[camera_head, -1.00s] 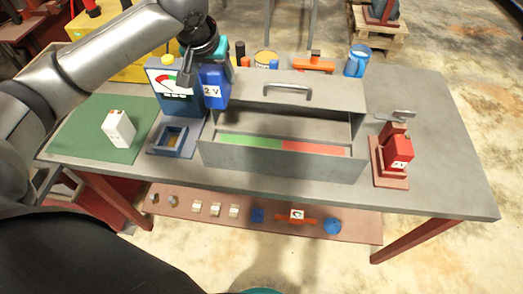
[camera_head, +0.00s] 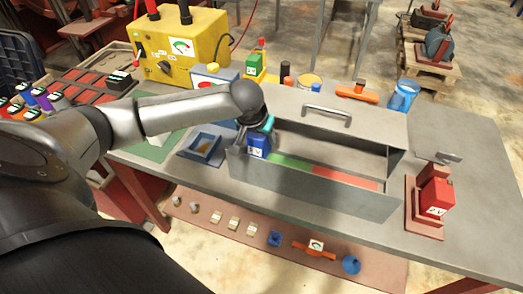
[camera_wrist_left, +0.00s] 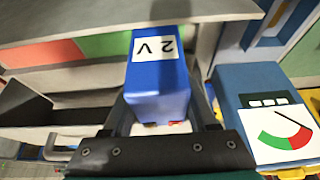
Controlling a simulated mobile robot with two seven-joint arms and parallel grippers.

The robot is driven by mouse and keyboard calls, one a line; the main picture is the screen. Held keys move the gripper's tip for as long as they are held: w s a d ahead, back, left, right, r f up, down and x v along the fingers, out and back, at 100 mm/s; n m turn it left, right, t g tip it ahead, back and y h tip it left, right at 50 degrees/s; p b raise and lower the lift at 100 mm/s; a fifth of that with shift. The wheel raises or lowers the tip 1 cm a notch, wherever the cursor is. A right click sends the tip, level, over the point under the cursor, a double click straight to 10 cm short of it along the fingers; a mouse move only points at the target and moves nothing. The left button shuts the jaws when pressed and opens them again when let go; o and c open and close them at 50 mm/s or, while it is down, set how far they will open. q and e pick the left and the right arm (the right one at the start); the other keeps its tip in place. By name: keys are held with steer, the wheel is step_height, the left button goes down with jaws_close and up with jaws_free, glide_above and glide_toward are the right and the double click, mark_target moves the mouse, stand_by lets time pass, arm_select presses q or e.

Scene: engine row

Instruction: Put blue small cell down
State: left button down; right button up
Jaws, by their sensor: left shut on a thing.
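The blue small cell (camera_head: 258,143), with a white "2 V" label, is at the left end of the open grey metal box (camera_head: 300,188), left of its green strip (camera_head: 291,162). My left gripper (camera_head: 252,123) is shut on it from above. In the left wrist view, the blue cell (camera_wrist_left: 158,85) sits between the two fingers, label facing the camera. I cannot tell whether its bottom touches the box. My right gripper is not in view.
The box's red strip (camera_head: 345,178) is free. A blue tray (camera_head: 201,145) stands left of the box. A red cell (camera_head: 434,198) in a holder stands at right. A blue can (camera_head: 403,95) and an orange tool (camera_head: 357,93) are behind the box. A yellow tester (camera_head: 180,45) stands at back left.

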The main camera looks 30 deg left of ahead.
mark_target(256, 137)
arm_select(q)
steer(key=shift+w+f, duration=0.1)
steer(key=shift+f, duration=0.25)
steer(key=shift+f+b, duration=0.45)
steer(key=shift+f, duration=1.5)
steer(key=shift+f, duration=0.1)
steer(key=shift+c, duration=0.9)
jaws_free()
steer(key=shift+f, duration=0.15)
steer(key=shift+s+r, duration=0.25)
steer(key=shift+r, duration=0.4)
steer(key=p+v, duration=0.2)
steer(key=v, duration=0.9)
steer(key=shift+s+d+p, duration=0.1)
steer(key=shift+d+p, duration=0.05)
steer(key=shift+p, duration=0.25)
